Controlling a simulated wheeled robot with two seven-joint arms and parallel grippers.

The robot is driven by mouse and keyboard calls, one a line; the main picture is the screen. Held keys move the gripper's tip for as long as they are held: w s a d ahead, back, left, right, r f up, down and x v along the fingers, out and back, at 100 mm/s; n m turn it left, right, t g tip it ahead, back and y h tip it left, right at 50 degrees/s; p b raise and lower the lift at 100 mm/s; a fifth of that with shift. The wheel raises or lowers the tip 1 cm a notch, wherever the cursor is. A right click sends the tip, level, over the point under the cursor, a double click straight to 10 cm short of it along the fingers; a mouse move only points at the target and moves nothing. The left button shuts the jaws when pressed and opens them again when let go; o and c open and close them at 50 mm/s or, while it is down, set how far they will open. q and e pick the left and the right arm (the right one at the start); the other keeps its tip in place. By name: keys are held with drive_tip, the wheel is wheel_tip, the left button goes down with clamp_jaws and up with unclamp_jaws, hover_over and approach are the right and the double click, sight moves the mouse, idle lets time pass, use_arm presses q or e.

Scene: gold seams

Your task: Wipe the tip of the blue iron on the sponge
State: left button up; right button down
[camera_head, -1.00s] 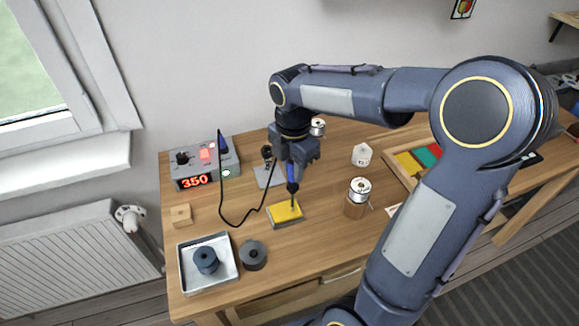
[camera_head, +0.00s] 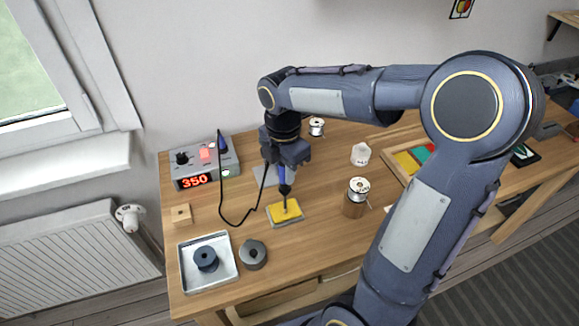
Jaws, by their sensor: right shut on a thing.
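My right gripper (camera_head: 284,164) points down over the desk and is shut on the blue iron (camera_head: 283,178). The iron is upright, with its dark lower end pointing down over the yellow sponge (camera_head: 290,212). Its tip appears to meet the sponge's top near the middle; I cannot tell for sure whether they touch. The sponge lies in a thin grey tray on the desk. My left gripper is not in view.
A white tray (camera_head: 186,272) holding a dark spool and a separate grey spool (camera_head: 253,254) lie front left. A brown cylinder with a wire reel (camera_head: 356,197) stands right of the sponge. A wooden tray with coloured compartments (camera_head: 405,163) is further right. A small wooden block (camera_head: 181,214) sits left.

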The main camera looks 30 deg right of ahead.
drive_tip(key=d, duration=0.1)
drive_tip(key=d+p, duration=0.1)
drive_tip(key=shift+s+d, duration=0.35)
idle(1.9)
drive_tip(key=shift+r+p, duration=0.15)
drive_tip(key=shift+p, duration=0.15)
wheel_tip(320, 180, up, 6)
drive_tip(key=p, duration=0.5)
drive_tip(key=shift+f, duration=0.2)
